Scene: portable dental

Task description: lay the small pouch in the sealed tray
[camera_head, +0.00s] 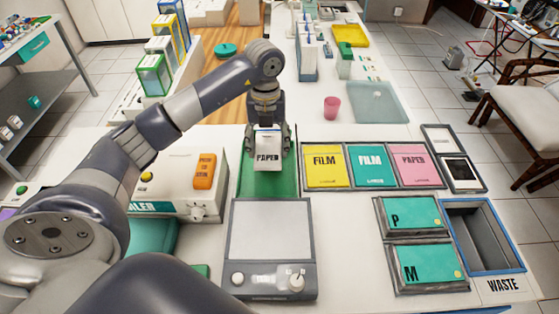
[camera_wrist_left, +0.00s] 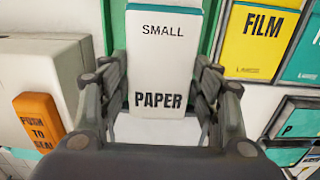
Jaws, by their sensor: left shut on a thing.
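No label for a sealed tray is readable on the green tray, which is partly hidden by the pouch and gripper. My right gripper is not in view.
The sealer (camera_head: 160,178) with its orange "PUSH TO SEAL" button (camera_head: 205,171) stands left of the green tray. A scale-like device (camera_head: 270,232) stands in front. Film and paper packs (camera_head: 370,167), P and M trays (camera_head: 383,222) and a waste bin (camera_head: 484,236) lie right.

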